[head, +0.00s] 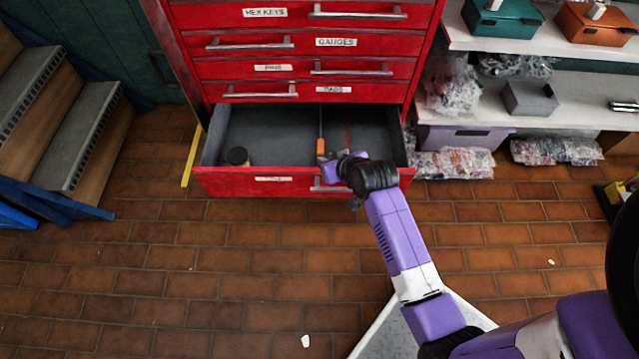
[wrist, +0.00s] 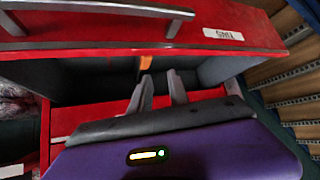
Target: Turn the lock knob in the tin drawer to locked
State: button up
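The open red drawer (head: 228,184) is the lowest one in the cabinet; its label reads TINS in the wrist view (wrist: 265,40), where it appears upside down. A dark round piece with a paler base (head: 238,157) is inside at the left; I cannot tell whether it is the lock knob. An orange-handled tool (head: 320,147) is near the drawer's middle, and its orange part also shows in the wrist view (wrist: 146,62). My gripper (head: 332,166) is over the drawer's front part, right of the dark piece. Its fingers (wrist: 160,92) are apart with nothing between them.
Closed red drawers with bar handles rise above, including GAUGES (head: 335,42). Shelves (head: 590,85) with boxes and plastic bags stand at the right. Steps (head: 75,150) stand at the left. The brown tiled floor (head: 200,260) in front is mostly clear.

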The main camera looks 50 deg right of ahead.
jog(key=s+a+r, duration=0.1)
jog(key=s+a, duration=0.1)
jog(key=a, duration=0.2)
jog(key=s+a+r+t+p, duration=0.1)
jog(key=s+a, duration=0.1)
jog(key=a, duration=0.3)
jog(key=shift+s+r, duration=0.25)
jog(key=shift+r, duration=0.05)
